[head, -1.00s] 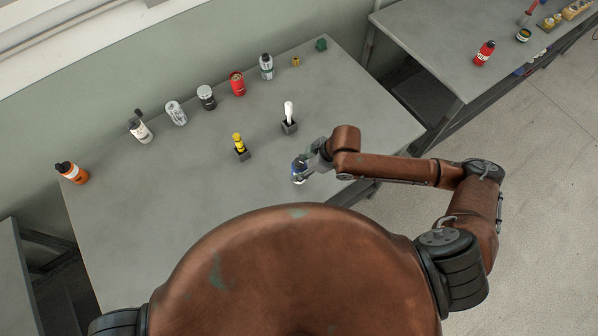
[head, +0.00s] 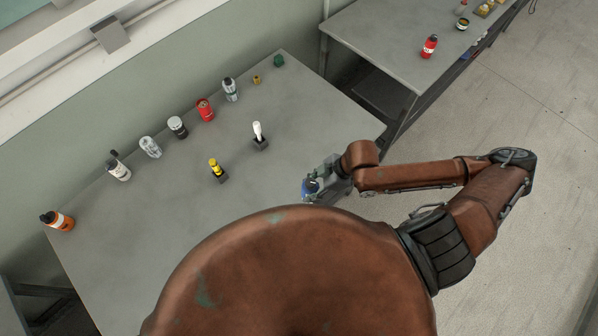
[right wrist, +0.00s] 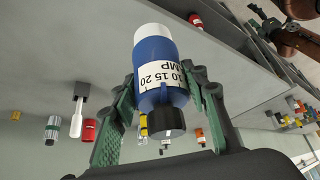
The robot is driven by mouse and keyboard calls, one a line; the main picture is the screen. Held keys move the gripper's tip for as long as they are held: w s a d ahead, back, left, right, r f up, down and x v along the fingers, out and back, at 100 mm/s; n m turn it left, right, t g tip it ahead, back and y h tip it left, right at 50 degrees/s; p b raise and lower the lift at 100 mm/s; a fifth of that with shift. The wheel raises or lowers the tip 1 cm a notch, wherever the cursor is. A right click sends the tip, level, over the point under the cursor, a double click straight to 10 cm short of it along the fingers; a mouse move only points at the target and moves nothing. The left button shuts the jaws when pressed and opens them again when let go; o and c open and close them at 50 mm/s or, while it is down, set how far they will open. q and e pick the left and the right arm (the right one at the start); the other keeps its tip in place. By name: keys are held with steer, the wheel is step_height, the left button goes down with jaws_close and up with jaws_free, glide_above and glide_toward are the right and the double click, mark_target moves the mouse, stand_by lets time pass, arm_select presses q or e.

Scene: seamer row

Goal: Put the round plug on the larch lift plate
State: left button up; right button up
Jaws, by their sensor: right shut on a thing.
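My right gripper (head: 312,188) is over the front right part of the grey table (head: 190,220). It is shut on a blue cylinder (right wrist: 158,72) with a white end, a black knob and a label with "10 15 20" and "AMP". The cylinder sits between both fingers in the right wrist view, and a little blue of it shows in the head view. I cannot tell for sure that it is the round plug. I cannot make out any lift plate marked larch. My left gripper is not in view.
A white-topped piece (head: 257,130) and a yellow piece (head: 213,166) stand in dark holders mid-table. Bottles and cans, including a red can (head: 205,109) and an orange bottle (head: 58,221), line the far side. A second table (head: 385,40) bears a red container (head: 429,46).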

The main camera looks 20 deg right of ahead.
steer(key=shift+w+d+f, duration=0.1)
steer(key=shift+w, duration=0.05)
arm_select(q)
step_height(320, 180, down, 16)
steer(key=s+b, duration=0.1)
steer(key=b, duration=1.5)
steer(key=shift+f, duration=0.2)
arm_select(e)
steer(key=w+d+m+t+h, duration=0.2)
steer(key=w+m+h, duration=0.3)
steer(key=w+m, duration=0.8)
steer(key=w+t, duration=0.1)
steer(key=w, duration=0.3)
steer(key=shift+w+r+t+h, duration=0.15)
steer(key=shift+r+t+h, duration=0.15)
steer(key=shift+r, duration=0.05)
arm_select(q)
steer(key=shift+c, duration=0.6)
arm_select(e)
steer(key=shift+d, duration=0.1)
